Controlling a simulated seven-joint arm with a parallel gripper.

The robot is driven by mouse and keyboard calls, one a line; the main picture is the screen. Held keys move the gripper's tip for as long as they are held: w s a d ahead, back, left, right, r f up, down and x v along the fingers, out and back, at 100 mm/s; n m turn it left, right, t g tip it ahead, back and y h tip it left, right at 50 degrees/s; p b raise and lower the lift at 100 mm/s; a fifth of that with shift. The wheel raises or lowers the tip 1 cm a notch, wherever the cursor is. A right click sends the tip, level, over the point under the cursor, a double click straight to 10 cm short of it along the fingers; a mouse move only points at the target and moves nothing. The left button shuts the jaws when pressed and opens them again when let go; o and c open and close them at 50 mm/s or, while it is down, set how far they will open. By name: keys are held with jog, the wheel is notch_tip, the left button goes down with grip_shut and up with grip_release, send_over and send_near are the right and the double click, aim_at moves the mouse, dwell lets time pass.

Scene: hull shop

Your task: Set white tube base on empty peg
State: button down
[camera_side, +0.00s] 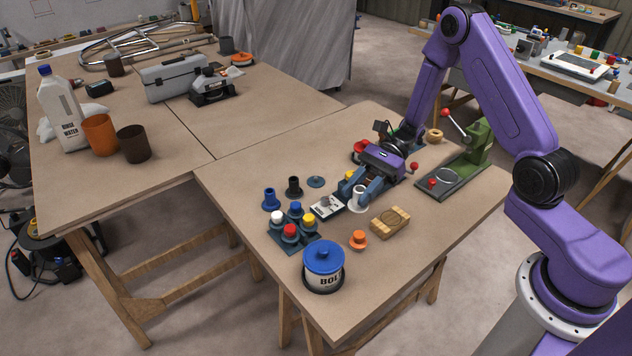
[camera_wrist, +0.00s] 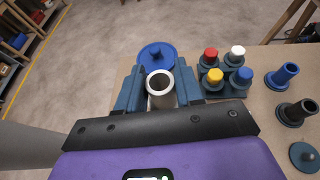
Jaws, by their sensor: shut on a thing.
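The white tube base (camera_side: 358,197), a flanged hollow tube, is upright between the fingers of my gripper (camera_side: 364,192), which is shut on it. In the wrist view the open top of the white tube (camera_wrist: 160,84) shows between the two blue fingers. I cannot tell whether its flange touches the table. The empty peg (camera_side: 316,181), a low blue-grey disc, is behind and left of the tube in the side view; it also shows at the right edge of the wrist view (camera_wrist: 304,157). A black tube base (camera_side: 293,187) and a blue tube base (camera_side: 271,199) stand upright in line with it.
A rack (camera_side: 292,232) holds white, blue, yellow and red caps. A blue-lidded bolt jar (camera_side: 323,267), an orange cap (camera_side: 358,240), a wooden block (camera_side: 390,221) and a small pale device (camera_side: 327,207) stand nearby. A green press (camera_side: 470,165) is at right.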

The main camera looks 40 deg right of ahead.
jog(key=w+d+m+t+h, duration=0.2)
jog(key=w+d+m+t, duration=0.55)
jog(key=w, duration=0.25)
send_over(315, 177)
jog(key=s, duration=0.2)
jog(key=shift+t, duration=0.35)
jog(key=f, duration=0.7)
jog(key=shift+w+f, duration=0.2)
jog(key=shift+w, duration=0.05)
jog(key=shift+w+f, duration=0.6)
jog(key=shift+f, duration=0.1)
jog(key=shift+w+f, duration=0.1)
jog(key=shift+f, duration=1.5)
jog(key=c, duration=0.7)
grip_release()
jog(key=shift+f, duration=0.15)
jog(key=shift+c, duration=0.2)
